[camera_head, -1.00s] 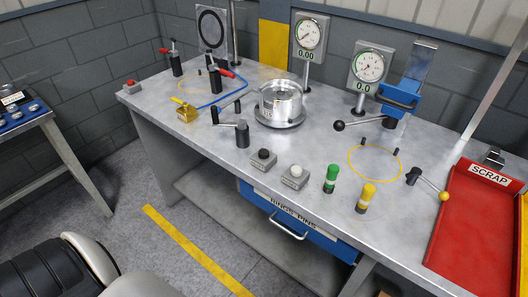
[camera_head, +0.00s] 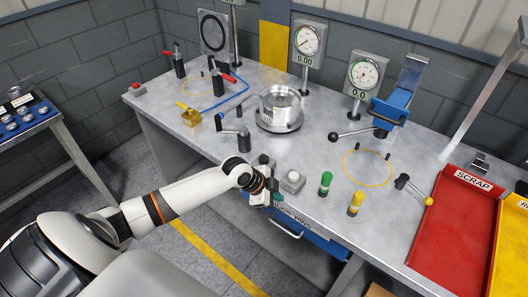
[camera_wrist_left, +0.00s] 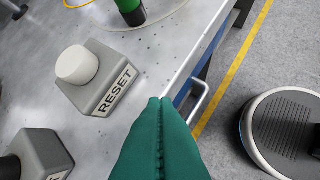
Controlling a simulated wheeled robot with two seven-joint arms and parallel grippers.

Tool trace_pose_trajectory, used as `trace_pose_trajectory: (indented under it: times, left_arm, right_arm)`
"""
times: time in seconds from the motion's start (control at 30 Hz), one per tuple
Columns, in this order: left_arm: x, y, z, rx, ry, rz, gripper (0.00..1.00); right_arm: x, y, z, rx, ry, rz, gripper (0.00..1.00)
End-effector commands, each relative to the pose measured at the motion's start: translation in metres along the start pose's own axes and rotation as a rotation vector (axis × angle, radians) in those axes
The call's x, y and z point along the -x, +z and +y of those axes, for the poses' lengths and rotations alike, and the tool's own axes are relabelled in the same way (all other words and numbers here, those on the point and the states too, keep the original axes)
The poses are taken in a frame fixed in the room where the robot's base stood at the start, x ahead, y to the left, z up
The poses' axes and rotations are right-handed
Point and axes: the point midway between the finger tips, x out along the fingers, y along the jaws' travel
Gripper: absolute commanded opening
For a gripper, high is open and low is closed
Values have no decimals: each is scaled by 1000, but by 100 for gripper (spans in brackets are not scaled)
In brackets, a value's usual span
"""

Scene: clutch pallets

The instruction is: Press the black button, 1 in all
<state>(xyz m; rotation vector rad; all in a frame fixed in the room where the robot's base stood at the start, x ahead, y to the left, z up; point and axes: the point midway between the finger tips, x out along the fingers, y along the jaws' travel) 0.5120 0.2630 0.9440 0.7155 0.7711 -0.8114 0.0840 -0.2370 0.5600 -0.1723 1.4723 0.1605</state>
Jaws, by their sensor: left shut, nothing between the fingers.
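The black button (camera_head: 263,158) sits on a small grey box near the front edge of the bench, partly hidden behind my left wrist. In the left wrist view the black button (camera_wrist_left: 10,166) and its grey box are cut off at the lower left corner. My left gripper (camera_head: 276,197) is at the bench's front edge, just in front of the button boxes. Its green fingers (camera_wrist_left: 160,104) are shut together and empty, apart from the black button. My right gripper is not in view.
A white button (camera_head: 293,176) on a grey box marked RESET is close to the right. Green (camera_head: 325,183) and yellow (camera_head: 355,203) capped cylinders stand further right. A lever handle (camera_head: 241,138) and round metal fixture (camera_head: 280,108) stand behind. A red scrap tray (camera_head: 447,235) lies far right.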

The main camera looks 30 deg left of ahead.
Motion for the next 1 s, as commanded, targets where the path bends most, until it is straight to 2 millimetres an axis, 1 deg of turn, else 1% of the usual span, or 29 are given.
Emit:
trace_pose_trajectory:
  times: [0.03,0.07,0.1,0.2,0.3,0.37,0.43,0.53,0.87,1.0]
  left_arm:
    - [24,9,32,-69,19,-15,0]
    - [34,12,47,-101,28,-26,0]
    - [47,13,67,-134,45,-38,0]
    - [73,12,111,-183,94,-62,0]
    - [93,9,142,-204,141,-75,0]
    - [102,7,154,-211,161,-79,0]
    - [108,6,162,-216,177,-84,0]
    - [113,6,168,-218,187,-87,0]
    - [112,5,168,-217,187,-88,0]
    - [108,3,166,-216,186,-87,0]
  right_arm:
    - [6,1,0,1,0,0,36]
    - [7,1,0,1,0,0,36]
    - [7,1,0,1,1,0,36]
    - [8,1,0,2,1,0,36]
    - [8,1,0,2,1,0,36]
    - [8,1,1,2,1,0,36]
    - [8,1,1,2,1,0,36]
    - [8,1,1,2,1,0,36]
    - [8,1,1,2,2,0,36]
    - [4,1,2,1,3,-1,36]
